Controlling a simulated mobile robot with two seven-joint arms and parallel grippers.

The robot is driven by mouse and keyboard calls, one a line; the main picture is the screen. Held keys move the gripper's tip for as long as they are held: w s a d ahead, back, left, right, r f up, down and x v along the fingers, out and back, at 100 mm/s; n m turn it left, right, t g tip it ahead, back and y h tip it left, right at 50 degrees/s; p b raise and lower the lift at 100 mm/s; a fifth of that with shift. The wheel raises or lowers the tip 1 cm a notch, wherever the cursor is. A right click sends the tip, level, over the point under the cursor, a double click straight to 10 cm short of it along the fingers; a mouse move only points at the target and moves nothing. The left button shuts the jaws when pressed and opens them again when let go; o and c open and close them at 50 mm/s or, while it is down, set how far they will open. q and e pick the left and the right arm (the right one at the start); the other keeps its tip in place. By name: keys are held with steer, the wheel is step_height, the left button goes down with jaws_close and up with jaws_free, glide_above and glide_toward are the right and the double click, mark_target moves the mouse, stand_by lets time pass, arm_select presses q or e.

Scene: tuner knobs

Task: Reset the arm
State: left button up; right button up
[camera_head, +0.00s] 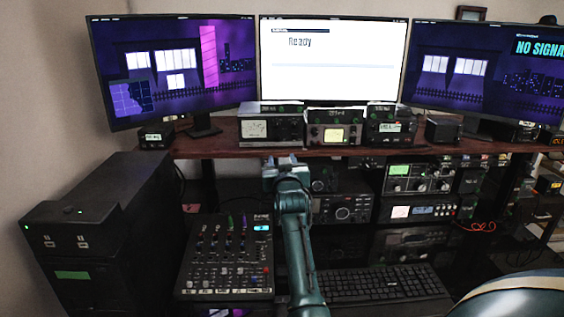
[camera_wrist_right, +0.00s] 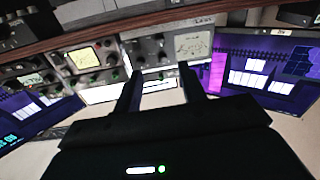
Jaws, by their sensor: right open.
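My right arm reaches up from the bottom middle of the head view. My right gripper (camera_head: 284,161) is at the front edge of the wooden shelf (camera_head: 215,147), below the small radio units. In the right wrist view, which looks upside down, its two dark fingers (camera_wrist_right: 158,78) stand apart with nothing between them. Beyond them are a grey tuner unit with a meter (camera_head: 270,125) and, beside it, a unit with a lit yellow meter (camera_head: 334,128). I cannot tell whether the gripper touches the shelf edge. My left gripper is not in view.
A mixer (camera_head: 228,262) and a keyboard (camera_head: 384,284) lie on the desk either side of my arm. More radio gear (camera_head: 418,178) stands under the shelf. Three monitors stand behind; the middle monitor (camera_head: 335,75) reads "Ready". A black case (camera_head: 105,225) is at left.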

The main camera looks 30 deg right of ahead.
steer(key=s+a+f+n+g+y, duration=0.1)
steer(key=s+a+f+n+y, duration=0.1)
steer(key=s+a+f, duration=0.45)
steer(key=s+a+f+n+y, duration=0.2)
steer(key=s+f, duration=0.2)
steer(key=f, duration=0.5)
steer(key=s+a+f+n+g+y, duration=0.1)
steer(key=s+a+f+n+y, duration=0.15)
steer(key=s+a+f, duration=0.4)
steer(key=s+a+f+g+y, duration=0.2)
steer(key=s+a+f, duration=0.3)
steer(key=s, duration=0.4)
steer(key=s+a+f+g+y, duration=0.2)
steer(key=s+a+f, duration=0.4)
steer(key=s, duration=0.4)
steer(key=shift+s+n+y, duration=0.2)
steer(key=shift+n+y, duration=0.25)
steer(key=shift+y, duration=0.1)
steer(key=shift+f, duration=0.1)
